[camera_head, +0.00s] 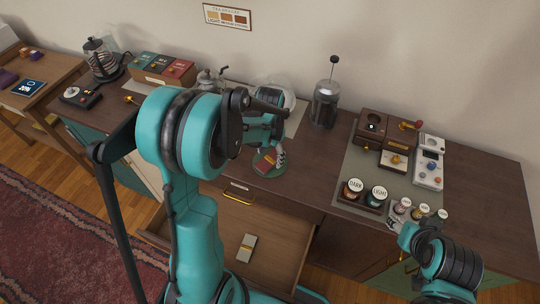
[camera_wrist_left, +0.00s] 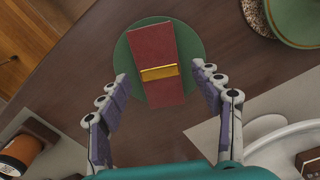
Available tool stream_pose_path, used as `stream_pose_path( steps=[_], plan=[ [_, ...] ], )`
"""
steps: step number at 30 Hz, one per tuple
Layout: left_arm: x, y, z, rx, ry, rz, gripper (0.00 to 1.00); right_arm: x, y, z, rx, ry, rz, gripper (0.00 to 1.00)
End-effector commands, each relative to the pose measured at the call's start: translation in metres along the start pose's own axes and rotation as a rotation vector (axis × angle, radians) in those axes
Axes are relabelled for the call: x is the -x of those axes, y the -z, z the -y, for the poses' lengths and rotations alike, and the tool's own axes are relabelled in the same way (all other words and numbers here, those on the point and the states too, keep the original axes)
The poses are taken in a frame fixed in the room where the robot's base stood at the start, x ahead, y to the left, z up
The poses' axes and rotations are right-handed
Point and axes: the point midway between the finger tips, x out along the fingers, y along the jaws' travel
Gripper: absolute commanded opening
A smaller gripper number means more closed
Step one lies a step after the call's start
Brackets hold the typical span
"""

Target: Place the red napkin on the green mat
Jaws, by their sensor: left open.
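The red napkin (camera_wrist_left: 150,45), folded into a strip with a gold band, lies on the round green mat (camera_wrist_left: 193,45) in the left wrist view. It spans the mat from edge to edge. In the head view the napkin (camera_head: 263,163) and the mat (camera_head: 274,172) are near the front of the dark counter, partly covered by my left gripper (camera_head: 279,156). My left gripper is open, its two fingers on either side of the napkin in the wrist view and apart from it. My right gripper (camera_head: 402,229) is near the counter's front right; its fingers are too small to read.
An open drawer (camera_head: 285,247) below the counter holds a grey banded item (camera_head: 247,246). A glass press (camera_head: 325,103) stands behind the mat. To the right, a grey mat (camera_head: 352,166) holds jars and coffee devices. A round green-rimmed object (camera_wrist_left: 300,30) sits near the mat.

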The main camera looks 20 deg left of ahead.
Motion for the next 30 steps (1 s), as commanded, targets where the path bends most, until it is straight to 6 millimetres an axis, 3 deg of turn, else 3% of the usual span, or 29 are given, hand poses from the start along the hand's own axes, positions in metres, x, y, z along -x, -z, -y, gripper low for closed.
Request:
stream_pose_path(
  steps=[6,12,20,30],
  plan=[
    [0.052,-0.001,0.0,0.0,0.0,0.0,0.65,0.015,0.011,0.0,0.0,0.0,0.0,0.48],
    [0.091,0.0,0.0,0.0,0.0,0.0,0.65,0.024,0.017,0.0,0.0,0.0,0.0,0.48],
    [0.114,-0.003,-0.003,0.006,0.005,-0.01,0.65,0.028,0.02,0.0,0.0,0.0,0.0,0.48],
    [0.161,-0.043,-0.048,0.121,0.082,-0.215,0.65,0.027,0.019,0.0,0.0,0.0,0.0,0.48]
  ],
)
